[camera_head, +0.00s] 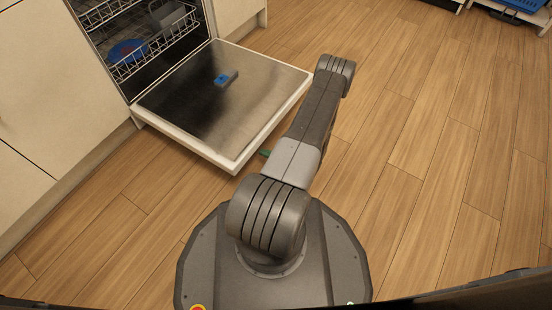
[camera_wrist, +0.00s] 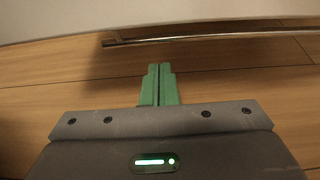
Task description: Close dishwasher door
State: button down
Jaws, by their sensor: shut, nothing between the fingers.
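The dishwasher door (camera_head: 200,110) hangs wide open, lowered to nearly flat just above the floor, with its steel inner face up. A blue and grey dispenser part (camera_head: 225,78) is on that face. My gripper shows as a small green tip (camera_head: 265,153) beside the door's outer edge, the rest hidden by my arm. In the wrist view my green fingers (camera_wrist: 158,70) are together, with nothing between them. The door's pale underside or edge (camera_wrist: 120,22) crosses the top of that view. A metal bar handle (camera_wrist: 200,38) runs below it, ahead of my fingertips; they look apart from it.
The dishwasher's interior holds a wire rack (camera_head: 150,45) and a blue dish (camera_head: 128,50). Pale cabinets (camera_head: 50,90) flank it on the left. The wooden floor (camera_head: 430,150) is clear to the right. A blue crate (camera_head: 525,5) is at the far top right.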

jog(key=shift+r, duration=2.05)
